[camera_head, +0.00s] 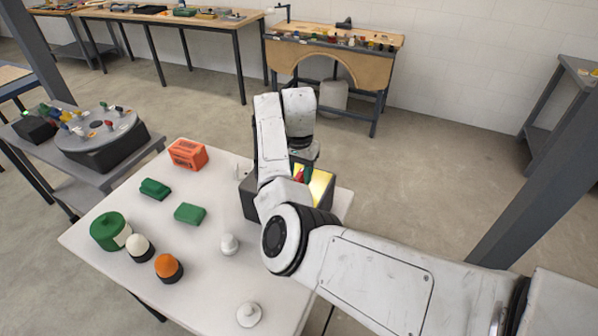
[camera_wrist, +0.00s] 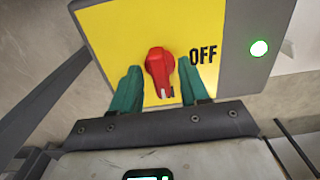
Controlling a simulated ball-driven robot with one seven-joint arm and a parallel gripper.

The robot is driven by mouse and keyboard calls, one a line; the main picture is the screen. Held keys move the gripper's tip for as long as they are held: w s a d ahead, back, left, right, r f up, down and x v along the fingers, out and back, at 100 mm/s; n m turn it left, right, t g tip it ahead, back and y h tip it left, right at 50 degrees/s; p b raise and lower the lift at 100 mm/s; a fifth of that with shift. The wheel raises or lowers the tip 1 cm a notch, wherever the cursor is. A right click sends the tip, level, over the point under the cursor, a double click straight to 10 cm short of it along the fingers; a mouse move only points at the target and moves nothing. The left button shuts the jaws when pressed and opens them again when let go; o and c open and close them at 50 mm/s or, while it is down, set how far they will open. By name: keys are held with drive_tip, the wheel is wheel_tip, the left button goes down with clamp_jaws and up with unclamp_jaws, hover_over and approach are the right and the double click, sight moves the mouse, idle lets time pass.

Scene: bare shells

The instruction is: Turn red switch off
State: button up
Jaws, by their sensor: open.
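The red switch (camera_wrist: 160,72) is a rotary knob on the yellow face (camera_wrist: 115,35) of a grey box. In the wrist view its white mark points down, towards my gripper, and the word OFF (camera_wrist: 206,54) stands to its right. A green light (camera_wrist: 259,48) glows on the box's right side. My gripper (camera_wrist: 160,80) has green fingers, open, one on each side of the knob; I cannot tell whether they touch it. In the head view the grey box (camera_head: 247,200) is partly hidden behind my arm, with a bit of red knob (camera_head: 307,175) showing.
The white table (camera_head: 190,245) holds an orange box (camera_head: 188,153), green blocks (camera_head: 189,213), a green cylinder (camera_head: 109,231), an orange-topped button (camera_head: 168,267) and white-topped pieces (camera_head: 249,314). A side table at left carries a round grey device (camera_head: 100,140). The floor at right is clear.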

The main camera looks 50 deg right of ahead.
clamp_jaws()
drive_tip(key=shift+r+n, duration=0.15)
drive_tip(key=shift+n, duration=0.15)
drive_tip(key=n+p, duration=0.3)
drive_tip(key=n, duration=1)
drive_tip(key=shift+w+n, duration=0.1)
drive_tip(key=shift+n, duration=2.4)
